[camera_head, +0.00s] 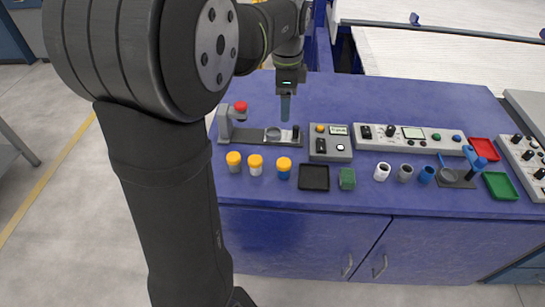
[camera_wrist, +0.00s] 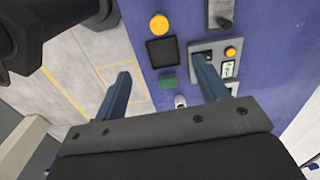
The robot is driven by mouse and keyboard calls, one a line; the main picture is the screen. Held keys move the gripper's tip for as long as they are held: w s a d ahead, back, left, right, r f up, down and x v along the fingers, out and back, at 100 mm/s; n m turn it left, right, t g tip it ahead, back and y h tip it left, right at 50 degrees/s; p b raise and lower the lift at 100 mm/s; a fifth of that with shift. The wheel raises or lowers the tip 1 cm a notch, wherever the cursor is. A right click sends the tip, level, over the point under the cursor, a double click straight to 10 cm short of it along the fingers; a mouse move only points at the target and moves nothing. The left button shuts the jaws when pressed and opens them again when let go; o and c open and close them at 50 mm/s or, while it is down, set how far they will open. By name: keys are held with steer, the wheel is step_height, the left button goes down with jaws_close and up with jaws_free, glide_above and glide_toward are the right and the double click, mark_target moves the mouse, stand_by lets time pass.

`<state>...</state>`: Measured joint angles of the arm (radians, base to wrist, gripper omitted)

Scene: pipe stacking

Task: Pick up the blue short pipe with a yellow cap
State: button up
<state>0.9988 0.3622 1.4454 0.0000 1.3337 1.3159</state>
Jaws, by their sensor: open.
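The short blue pipe with a yellow cap (camera_head: 284,173) stands upright on the blue table, just left of a black tray. To its left stand a white pipe with a yellow cap (camera_head: 256,170) and a grey pipe with a yellow cap (camera_head: 234,166). In the wrist view a round yellow cap (camera_wrist: 159,24) shows beside the black tray; the body below it is hidden. My gripper (camera_head: 286,118) is above the back part of the table, behind the capped pipes and apart from them. In the wrist view its two fingers (camera_wrist: 162,66) are spread and empty.
The black tray (camera_head: 314,188) and a green block (camera_head: 347,178) are right of the blue pipe. A press-like fixture (camera_head: 250,135) and a control box (camera_head: 330,153) stand behind. Uncapped white (camera_head: 382,172), grey (camera_head: 405,174) and blue (camera_head: 426,175) pipes stand further right.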

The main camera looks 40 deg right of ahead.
mark_target(284, 162)
steer(key=f+n, duration=0.3)
steer(key=f, duration=0.5)
steer(key=f+n, duration=0.3)
steer(key=f, duration=0.5)
steer(key=f+n, duration=0.3)
steer(key=f, duration=0.5)
steer(key=shift+s+f+n, duration=0.25)
steer(key=shift+f+n, duration=0.05)
steer(key=shift+f, duration=0.1)
steer(key=c, duration=1.1)
